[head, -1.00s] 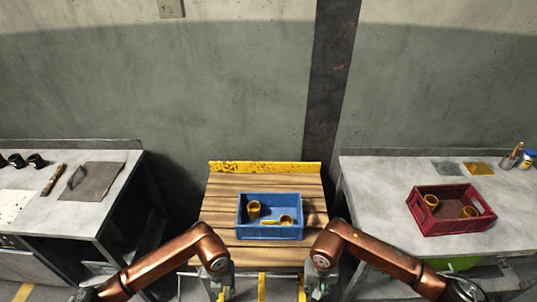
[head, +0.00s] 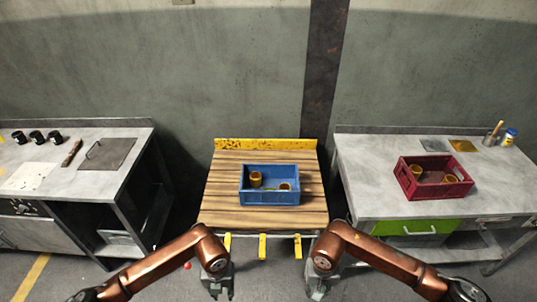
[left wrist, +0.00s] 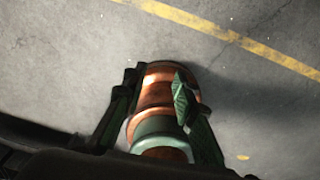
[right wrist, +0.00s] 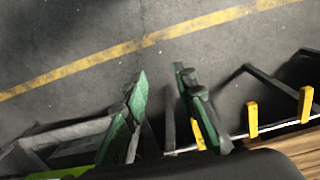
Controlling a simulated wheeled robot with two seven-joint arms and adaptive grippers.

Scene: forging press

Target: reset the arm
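My left gripper (head: 217,288) hangs low in front of the wooden table, at the bottom of the head view. In the left wrist view its two dark green fingers (left wrist: 155,95) stand apart, with a copper and green rounded part showing between and below them. My right gripper (head: 317,287) hangs at a similar height to its right.
The wooden table (head: 225,205) bears a blue crate (head: 269,199) with yellow-brown parts. The right grey table (head: 375,195) bears a red crate (head: 440,192). The left grey table (head: 85,190) holds black cups and a dark plate.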

